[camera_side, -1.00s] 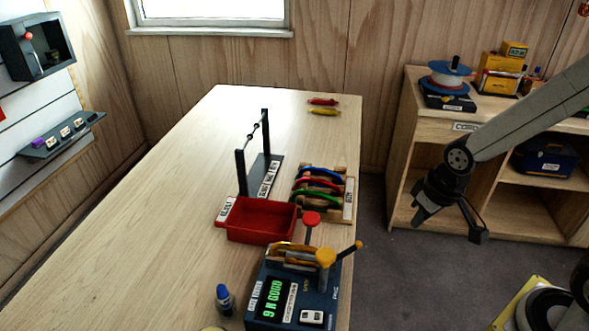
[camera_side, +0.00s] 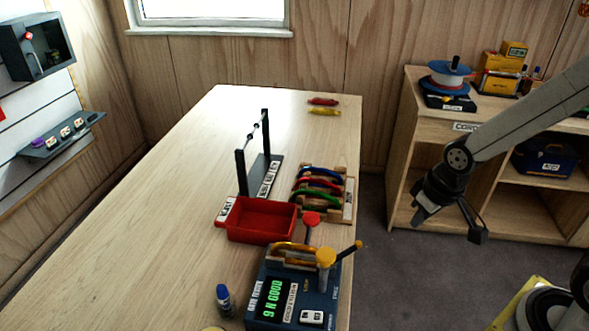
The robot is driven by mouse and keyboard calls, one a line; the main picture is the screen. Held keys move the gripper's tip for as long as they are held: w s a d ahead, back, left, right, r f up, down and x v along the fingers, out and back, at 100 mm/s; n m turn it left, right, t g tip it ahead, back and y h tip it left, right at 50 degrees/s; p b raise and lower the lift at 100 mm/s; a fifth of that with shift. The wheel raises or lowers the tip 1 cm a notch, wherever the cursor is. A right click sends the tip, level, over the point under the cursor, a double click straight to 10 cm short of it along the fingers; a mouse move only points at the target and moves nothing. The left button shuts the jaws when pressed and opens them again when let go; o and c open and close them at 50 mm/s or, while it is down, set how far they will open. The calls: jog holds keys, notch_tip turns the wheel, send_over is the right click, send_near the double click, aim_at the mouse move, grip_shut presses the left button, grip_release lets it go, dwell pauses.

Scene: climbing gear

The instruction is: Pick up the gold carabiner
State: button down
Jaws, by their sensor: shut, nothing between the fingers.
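The gold carabiner (camera_side: 288,245) sits in the dark blue tester (camera_side: 270,311) at the near end of the wooden table. Its curved gold top shows; its lower part is hidden by the tester. The tester's display reads "9 N GOOD" in green. My gripper (camera_side: 417,221) is shut and empty, up in the air to the right of the table, well apart from the carabiner.
A red tray (camera_side: 262,237) stands just behind the tester. A wooden rack (camera_side: 346,200) holds several coloured carabiners, and a dark bar stand (camera_side: 241,172) rises beside it. A blue-capped bottle (camera_side: 224,298) stands left of the tester. The table's left side is clear.

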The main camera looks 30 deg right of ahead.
jog(key=c, duration=1.3)
grip_release()
jog(key=o, duration=0.8)
jog(key=shift+c, duration=0.2)
notch_tip(320, 180, up, 6)
jog(key=n+g, duration=0.3)
jog(key=n, duration=0.6)
send_over(298, 246)
jog(key=shift+f, duration=1.4)
